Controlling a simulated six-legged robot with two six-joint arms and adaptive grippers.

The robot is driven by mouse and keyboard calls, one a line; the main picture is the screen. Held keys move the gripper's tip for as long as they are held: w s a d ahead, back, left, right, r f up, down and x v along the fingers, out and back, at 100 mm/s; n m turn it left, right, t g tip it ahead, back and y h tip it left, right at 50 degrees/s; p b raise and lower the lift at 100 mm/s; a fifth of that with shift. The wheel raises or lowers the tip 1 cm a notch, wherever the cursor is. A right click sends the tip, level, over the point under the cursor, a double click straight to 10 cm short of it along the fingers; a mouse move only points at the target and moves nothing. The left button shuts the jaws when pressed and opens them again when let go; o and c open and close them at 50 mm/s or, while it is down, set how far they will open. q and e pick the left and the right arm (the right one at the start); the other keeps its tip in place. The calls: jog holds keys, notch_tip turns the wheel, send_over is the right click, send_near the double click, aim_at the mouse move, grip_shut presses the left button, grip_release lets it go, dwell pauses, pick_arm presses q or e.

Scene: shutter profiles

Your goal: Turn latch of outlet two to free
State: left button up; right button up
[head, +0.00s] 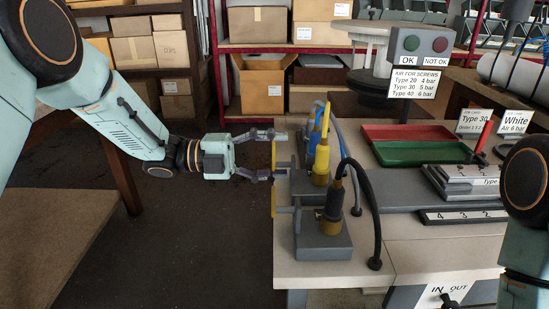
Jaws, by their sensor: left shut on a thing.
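Three outlets stand in a row at the bench's left edge. The front one has a grey block (323,243) with a black hose, the middle one a yellow plug (321,165), and the rear one a blue hose (313,120). Thin yellow latch handles show nearly edge-on at their left; one is in front (274,205). My left gripper (279,153) reaches in from the left, its two fingers around the upper yellow latch handle (274,155), shut on it. The exact turn angle and outlet numbers cannot be read. My right gripper is out of view.
A red tray (405,132) and a green tray (425,154) lie behind. Grey profiles (470,180) and a number strip (475,215) lie to the right. A button box (420,45) stands at the back.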

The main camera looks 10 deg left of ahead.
pick_arm(q)
jog(key=shift+s+m, duration=0.15)
jog(key=shift+m, duration=0.45)
jog(key=shift+m+b, duration=0.3)
jog(key=o, duration=1.2)
jog(key=a, duration=0.4)
jog(key=s+a, duration=0.1)
jog(key=a, duration=0.3)
jog(key=s+a, duration=0.1)
jog(key=a, duration=0.2)
jog(key=shift+s+a, duration=0.2)
jog(key=shift+a, duration=0.2)
jog(key=shift+d, duration=0.15)
jog(key=d, duration=0.4)
jog(key=w+d, duration=0.1)
jog(key=d, duration=0.2)
jog(key=w+d, duration=0.1)
jog(key=d, duration=0.3)
jog(key=shift+w+d, duration=0.2)
jog(key=shift+d, duration=0.15)
jog(key=shift+a, duration=0.1)
